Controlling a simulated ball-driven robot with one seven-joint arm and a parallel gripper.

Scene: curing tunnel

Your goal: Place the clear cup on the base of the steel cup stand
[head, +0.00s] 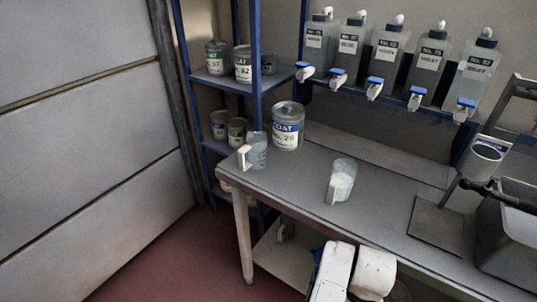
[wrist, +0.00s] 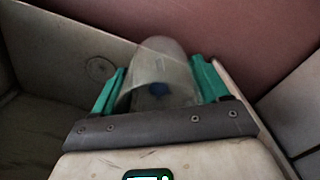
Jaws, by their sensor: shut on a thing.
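In the wrist view, my gripper (wrist: 158,88) has its two green fingers on either side of a clear cup (wrist: 165,65) and is shut on it. My gripper and this cup do not show in the head view, where only white parts of my arm appear at the bottom. The steel cup stand has a flat dark square base (head: 436,228) on the bench at the right. A post rises from it to a metal cup with a pale label (head: 487,153). The visible base is bare.
The grey bench (head: 300,188) holds a clear jug (head: 257,152), another jug with pale contents (head: 342,182) and a lidded can (head: 288,125). A dark bin (head: 508,235) stands right of the base. Several tapped bottles (head: 386,52) hang behind. Blue shelving (head: 215,82) holds cans.

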